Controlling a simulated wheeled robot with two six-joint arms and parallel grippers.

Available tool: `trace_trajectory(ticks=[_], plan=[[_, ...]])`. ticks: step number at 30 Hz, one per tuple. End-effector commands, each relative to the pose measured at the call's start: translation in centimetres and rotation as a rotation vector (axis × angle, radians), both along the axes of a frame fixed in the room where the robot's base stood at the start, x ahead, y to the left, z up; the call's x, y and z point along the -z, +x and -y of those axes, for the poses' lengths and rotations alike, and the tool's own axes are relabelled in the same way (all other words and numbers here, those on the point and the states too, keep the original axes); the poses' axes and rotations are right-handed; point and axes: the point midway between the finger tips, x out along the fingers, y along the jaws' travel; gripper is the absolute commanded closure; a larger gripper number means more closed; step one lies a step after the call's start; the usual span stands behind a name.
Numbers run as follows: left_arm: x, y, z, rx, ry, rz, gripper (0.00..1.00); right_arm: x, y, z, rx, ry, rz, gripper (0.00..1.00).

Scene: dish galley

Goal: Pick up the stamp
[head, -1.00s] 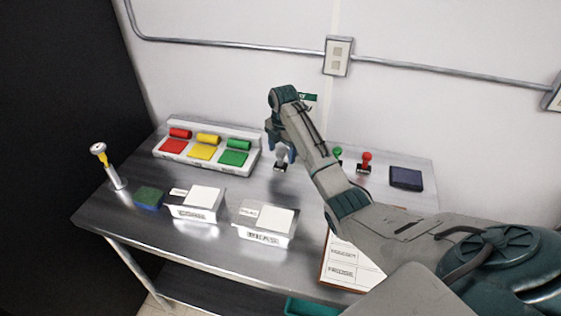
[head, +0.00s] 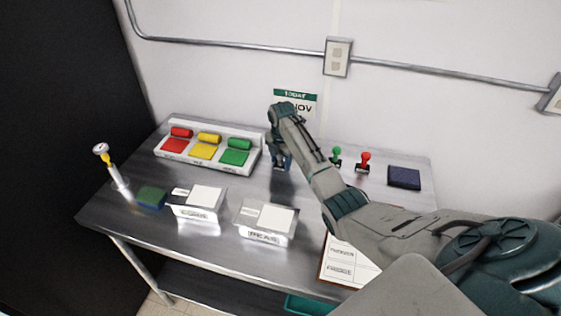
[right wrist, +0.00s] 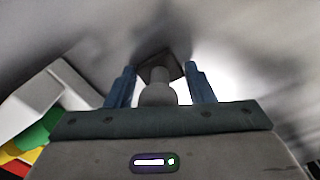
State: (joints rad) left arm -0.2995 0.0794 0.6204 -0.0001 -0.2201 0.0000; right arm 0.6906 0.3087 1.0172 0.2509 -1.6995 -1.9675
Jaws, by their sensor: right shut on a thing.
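My right gripper (head: 280,158) is at the back middle of the metal table, its blue fingers pointing down. It is shut on a grey stamp. In the right wrist view the stamp (right wrist: 158,93) has a pale rounded handle and a dark square base, and it sits between the two blue fingers (right wrist: 161,88). In the head view the fingers mostly hide the stamp, with its base low against the tabletop. Whether the base touches the table I cannot tell. A green-handled stamp (head: 336,156) and a red-handled stamp (head: 364,161) stand to the right. My left gripper is out of view.
A dark ink pad (head: 404,177) lies at the right. A white rack (head: 250,163) with red, yellow and green items is left of the gripper. Two labelled boxes (head: 197,214) (head: 265,236), a green-blue sponge (head: 151,196) and a clipboard (head: 336,272) lie nearer the front.

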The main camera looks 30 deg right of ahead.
Motion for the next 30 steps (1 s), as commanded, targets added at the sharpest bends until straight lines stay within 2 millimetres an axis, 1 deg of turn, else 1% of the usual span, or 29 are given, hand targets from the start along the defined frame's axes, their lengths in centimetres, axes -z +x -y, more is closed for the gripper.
trace_trajectory(ticks=[8, 11, 14, 18, 19, 23, 29, 30], plan=[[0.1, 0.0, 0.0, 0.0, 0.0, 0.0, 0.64, -0.1, 0.0, 0.0, 0.0, -0.001, 0.001, 0.74], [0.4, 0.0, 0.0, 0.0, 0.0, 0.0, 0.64, -0.5, 0.1, 0.0, 0.0, 0.0, 0.003, 0.74], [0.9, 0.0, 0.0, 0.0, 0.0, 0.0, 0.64, -1.2, 0.1, 0.0, 0.0, -0.001, 0.004, 0.74], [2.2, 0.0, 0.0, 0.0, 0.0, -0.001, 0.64, -3.1, 0.2, 0.0, -0.001, -0.001, 0.005, 0.74], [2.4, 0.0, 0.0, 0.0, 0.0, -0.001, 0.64, -3.4, 0.0, -0.3, -0.002, 0.001, 0.004, 0.74], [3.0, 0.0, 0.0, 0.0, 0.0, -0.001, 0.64, -3.4, -1.3, -3.0, -0.003, 0.002, 0.003, 0.74], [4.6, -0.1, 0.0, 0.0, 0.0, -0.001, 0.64, -3.9, -3.5, -7.9, -0.003, 0.003, 0.004, 0.74], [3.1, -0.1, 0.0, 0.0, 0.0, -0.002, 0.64, -4.9, -3.9, -8.8, -0.004, 0.003, 0.001, 0.74]])
